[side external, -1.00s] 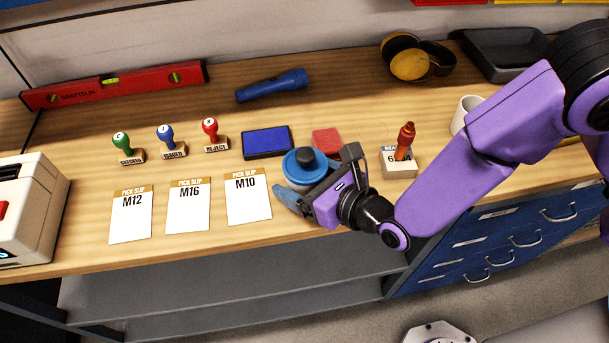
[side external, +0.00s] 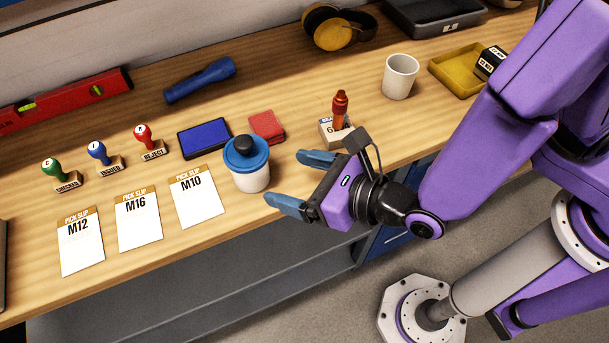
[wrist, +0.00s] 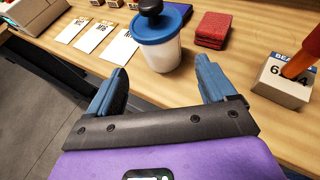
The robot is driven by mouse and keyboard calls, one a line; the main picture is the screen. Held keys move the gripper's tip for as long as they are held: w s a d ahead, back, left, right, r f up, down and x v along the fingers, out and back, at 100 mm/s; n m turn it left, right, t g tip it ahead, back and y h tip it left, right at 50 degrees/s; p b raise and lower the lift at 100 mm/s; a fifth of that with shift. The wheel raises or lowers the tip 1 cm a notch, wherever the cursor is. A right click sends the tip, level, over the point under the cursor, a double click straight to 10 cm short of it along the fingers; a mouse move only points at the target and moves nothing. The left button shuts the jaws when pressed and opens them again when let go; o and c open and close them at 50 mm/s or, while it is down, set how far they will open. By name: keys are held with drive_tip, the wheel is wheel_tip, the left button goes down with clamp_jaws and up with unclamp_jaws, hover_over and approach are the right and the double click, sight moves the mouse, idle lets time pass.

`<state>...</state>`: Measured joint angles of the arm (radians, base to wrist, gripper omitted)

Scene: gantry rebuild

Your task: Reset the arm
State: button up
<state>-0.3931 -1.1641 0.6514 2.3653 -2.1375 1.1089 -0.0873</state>
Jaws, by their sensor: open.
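My gripper (side external: 294,181) is open and empty, with its two blue fingers spread apart. It is at the front edge of the wooden bench, to the right of a white jar with a blue lid and black knob (side external: 250,178). The jar stands upright on the bench, apart from the fingers. In the wrist view my gripper (wrist: 160,88) points toward the jar (wrist: 163,52), which stands beyond the gap between the fingertips.
A box with an orange-red marker (side external: 340,110) stands just behind my gripper. Several pick slips (side external: 139,222), stamps (side external: 148,143), a blue pad (side external: 205,138), a red block (side external: 267,126) and a white cup (side external: 399,78) are on the bench (side external: 290,90).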

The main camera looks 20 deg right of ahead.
drive_tip(key=shift+s+d+r, duration=0.3)
drive_tip(key=shift+s+d, duration=0.1)
drive_tip(key=shift+s, duration=0.1)
drive_tip(key=w+d+r+m+g+h, duration=0.2)
drive_tip(key=w+d+r+m+h, duration=0.7)
drive_tip(key=d+m, duration=0.55)
drive_tip(key=s+d+f+m+g+y, duration=0.1)
drive_tip(key=s+d+f+m+g, duration=0.1)
drive_tip(key=s+d+m+g, duration=0.7)
drive_tip(key=s+d+m, duration=0.6)
drive_tip(key=s+d, duration=0.4)
drive_tip(key=d, duration=0.1)
drive_tip(key=shift+s+d+y, duration=0.2)
drive_tip(key=shift+d+y, duration=0.1)
drive_tip(key=shift+y, duration=0.1)
drive_tip(key=shift+m, duration=0.25)
